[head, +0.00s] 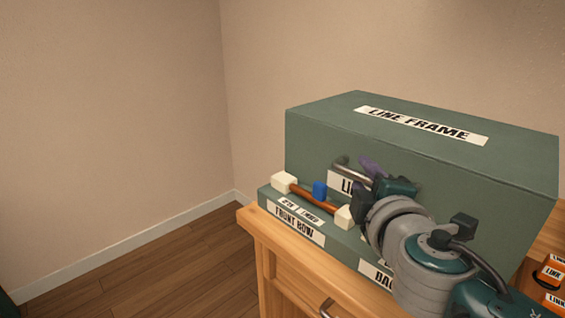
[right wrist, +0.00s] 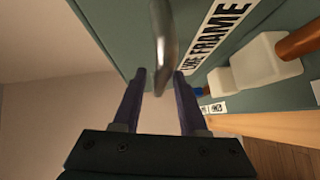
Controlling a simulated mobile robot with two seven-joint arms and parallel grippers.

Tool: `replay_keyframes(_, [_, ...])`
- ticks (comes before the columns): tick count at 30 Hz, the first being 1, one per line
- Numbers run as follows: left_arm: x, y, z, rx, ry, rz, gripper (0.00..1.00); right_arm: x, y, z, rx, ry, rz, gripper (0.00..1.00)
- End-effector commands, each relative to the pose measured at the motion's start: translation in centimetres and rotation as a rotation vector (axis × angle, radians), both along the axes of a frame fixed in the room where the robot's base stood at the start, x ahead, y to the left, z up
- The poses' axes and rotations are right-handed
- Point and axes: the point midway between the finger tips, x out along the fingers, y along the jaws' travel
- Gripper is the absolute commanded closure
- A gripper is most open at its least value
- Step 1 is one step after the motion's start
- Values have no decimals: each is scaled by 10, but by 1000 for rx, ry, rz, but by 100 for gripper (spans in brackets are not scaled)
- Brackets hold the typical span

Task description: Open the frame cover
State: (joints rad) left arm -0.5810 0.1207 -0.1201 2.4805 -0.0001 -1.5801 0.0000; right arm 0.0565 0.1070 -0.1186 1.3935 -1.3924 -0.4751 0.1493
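The frame cover is the front of a large grey-green box (head: 315,140) labelled "LINE FRAME" on top, and it looks closed. A metal bar handle (head: 348,169) stands out from its front face. The handle also shows in the right wrist view (right wrist: 162,40), with its near end lying between my fingertips in the picture. My right gripper (head: 366,178) is at the handle. In the right wrist view its two purple fingers (right wrist: 160,75) are apart, with gaps on both sides of the handle. The front label is partly hidden by the gripper. My left gripper is not in view.
A low green ledge labelled "FRONT ROW" (head: 265,198) runs before the box. On it are a brown rod with white ends (head: 312,199) and a blue block (head: 320,189). The wooden table (head: 262,231) has orange boxes (head: 551,272) at right. Open floor lies left.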

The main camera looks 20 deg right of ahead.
Motion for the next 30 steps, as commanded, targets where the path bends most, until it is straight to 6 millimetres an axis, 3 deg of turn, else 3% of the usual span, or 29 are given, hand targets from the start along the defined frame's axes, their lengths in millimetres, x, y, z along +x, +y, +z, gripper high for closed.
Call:
replay_keyframes(1, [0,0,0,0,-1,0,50,0,0,0,0,0,0,65])
replay_keyframes(10, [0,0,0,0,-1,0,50,0,0,0,0,0,0,99])
replay_keyframes(30, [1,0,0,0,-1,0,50,0,0,0,0,0,0,100])
